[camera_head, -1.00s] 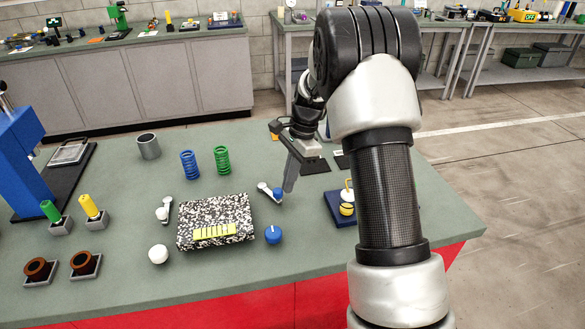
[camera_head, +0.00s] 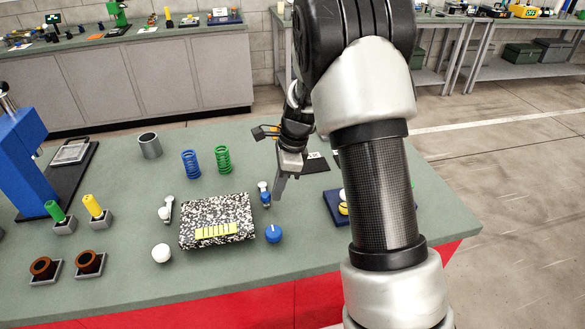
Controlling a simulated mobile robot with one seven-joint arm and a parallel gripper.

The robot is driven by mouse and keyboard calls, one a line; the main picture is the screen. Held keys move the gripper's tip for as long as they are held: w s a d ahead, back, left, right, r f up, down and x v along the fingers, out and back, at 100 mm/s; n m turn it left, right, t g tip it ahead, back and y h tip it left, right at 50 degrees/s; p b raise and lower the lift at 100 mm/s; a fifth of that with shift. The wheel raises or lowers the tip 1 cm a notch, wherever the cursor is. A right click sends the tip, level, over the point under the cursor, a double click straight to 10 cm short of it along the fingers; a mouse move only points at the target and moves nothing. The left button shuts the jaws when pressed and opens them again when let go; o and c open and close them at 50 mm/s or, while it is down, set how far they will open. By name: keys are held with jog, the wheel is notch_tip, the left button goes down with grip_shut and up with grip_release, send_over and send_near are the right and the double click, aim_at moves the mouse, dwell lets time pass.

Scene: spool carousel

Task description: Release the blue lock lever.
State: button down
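The blue lock lever (camera_head: 265,198) has a pale pivot end and a blue knob end. It stands on the green bench just right of the speckled block (camera_head: 188,231), its blue end pointing toward the front edge. My gripper (camera_head: 278,196) points down just right of the lever's blue end. Its fingers look like one narrow shape, shut with nothing between them. I cannot tell whether the fingertips touch the lever.
A white lever (camera_head: 167,208) is left of the block, with a white knob (camera_head: 161,253) and a blue knob (camera_head: 274,233) in front. Blue (camera_head: 191,164) and green (camera_head: 223,160) springs stand behind. A dark blue tray (camera_head: 334,207) is partly hidden by my arm.

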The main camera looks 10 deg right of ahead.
jog(key=shift+a, duration=0.15)
jog(key=d, duration=0.3)
jog(key=d+r, duration=0.1)
jog(key=shift+s+d+r, duration=0.1)
jog(key=shift+s+d, duration=0.2)
jog(key=shift+s, duration=0.1)
jog(key=v, duration=0.8)
jog(key=shift+r+p, duration=0.35)
jog(key=shift+p, duration=0.1)
jog(key=shift+s, duration=0.1)
